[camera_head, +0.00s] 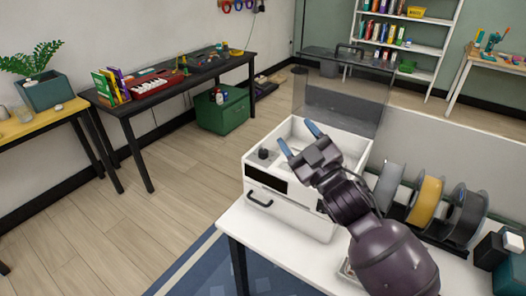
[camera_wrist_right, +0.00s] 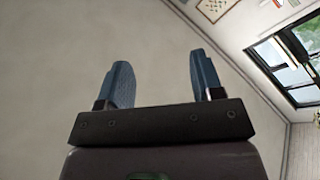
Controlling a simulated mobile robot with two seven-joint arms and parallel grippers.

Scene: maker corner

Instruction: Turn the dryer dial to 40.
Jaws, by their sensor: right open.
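The white dryer (camera_head: 292,221) stands on the white table, with its clear lid (camera_head: 340,100) raised at the back. A small dark knob (camera_head: 263,153), which looks like the dial, sits on the left of its top. Its markings are too small to read. My right gripper (camera_head: 298,138) is open and empty above the dryer's top, to the right of the knob and apart from it. In the right wrist view the two blue fingers of the right gripper (camera_wrist_right: 160,75) stand wide apart with only wall behind them. My left gripper is not in view.
The dryer's front has a dark panel (camera_head: 265,179) and a black handle (camera_head: 259,200). Several filament spools (camera_head: 427,201) stand on the white table (camera_head: 285,262) at the right. My right arm covers the dryer's right side. Wooden floor (camera_head: 150,225) is free at the left.

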